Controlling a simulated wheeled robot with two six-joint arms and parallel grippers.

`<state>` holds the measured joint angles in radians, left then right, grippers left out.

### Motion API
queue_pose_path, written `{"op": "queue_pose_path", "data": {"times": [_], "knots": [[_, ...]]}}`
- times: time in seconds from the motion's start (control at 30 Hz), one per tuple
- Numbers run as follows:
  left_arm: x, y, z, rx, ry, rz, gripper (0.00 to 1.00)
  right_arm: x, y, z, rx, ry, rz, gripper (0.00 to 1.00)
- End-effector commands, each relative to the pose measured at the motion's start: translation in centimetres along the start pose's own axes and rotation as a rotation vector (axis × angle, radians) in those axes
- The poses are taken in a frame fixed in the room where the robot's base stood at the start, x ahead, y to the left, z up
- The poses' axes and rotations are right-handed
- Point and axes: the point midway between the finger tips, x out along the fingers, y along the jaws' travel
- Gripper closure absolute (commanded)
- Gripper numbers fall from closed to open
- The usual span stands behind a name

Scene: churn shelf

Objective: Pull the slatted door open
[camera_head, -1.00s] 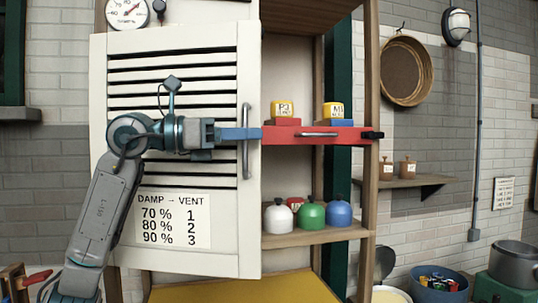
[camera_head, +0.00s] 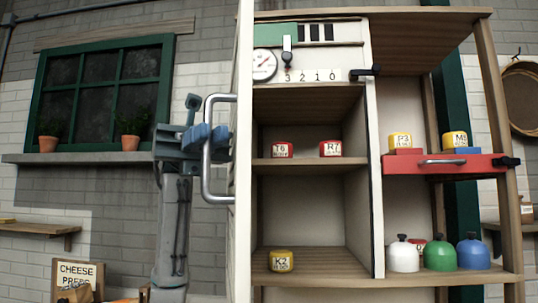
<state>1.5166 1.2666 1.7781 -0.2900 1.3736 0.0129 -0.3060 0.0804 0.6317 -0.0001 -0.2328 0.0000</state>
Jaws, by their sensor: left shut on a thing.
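The slatted door (camera_head: 243,200) stands swung open and shows nearly edge-on as a tall white panel left of the cabinet. Its metal bar handle (camera_head: 206,180) sticks out to the left. My left gripper (camera_head: 208,139) is shut on the handle at its upper part, with blue fingers around the bar. My left arm rises from below, left of the door. The slats are hidden at this angle. My right gripper is out of view.
The opened cabinet shows shelves with red jars (camera_head: 282,149) and a yellow jar (camera_head: 281,261), below a gauge (camera_head: 264,65) and a slider scale. A red drawer (camera_head: 445,166) is at right, above white, green and blue domed pots (camera_head: 438,256). A windowsill (camera_head: 80,158) is behind my arm.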

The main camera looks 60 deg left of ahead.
Motion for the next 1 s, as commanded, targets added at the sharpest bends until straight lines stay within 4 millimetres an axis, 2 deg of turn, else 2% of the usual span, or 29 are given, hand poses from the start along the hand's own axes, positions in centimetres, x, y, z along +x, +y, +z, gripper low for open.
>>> {"op": "queue_pose_path", "data": {"times": [0.1, 0.2, 0.4, 0.6, 1.0], "knots": [[-1.5, -2.8, -0.2, 0.004, -0.002, -0.086, 1.0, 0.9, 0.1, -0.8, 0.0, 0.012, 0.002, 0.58], [-2.7, -4.6, -0.2, 0.002, -0.001, -0.147, 1.0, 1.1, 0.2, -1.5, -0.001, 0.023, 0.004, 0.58], [-4.5, -7.0, -0.1, 0.001, 0.0, -0.234, 1.0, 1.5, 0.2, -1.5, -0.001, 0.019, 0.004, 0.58], [-5.4, -8.1, 0.0, 0.0, 0.0, -0.274, 1.0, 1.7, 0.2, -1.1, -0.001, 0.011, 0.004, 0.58], [-5.7, -8.3, 0.0, -0.002, 0.0, -0.283, 1.0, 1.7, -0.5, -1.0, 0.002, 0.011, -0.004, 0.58]]}}
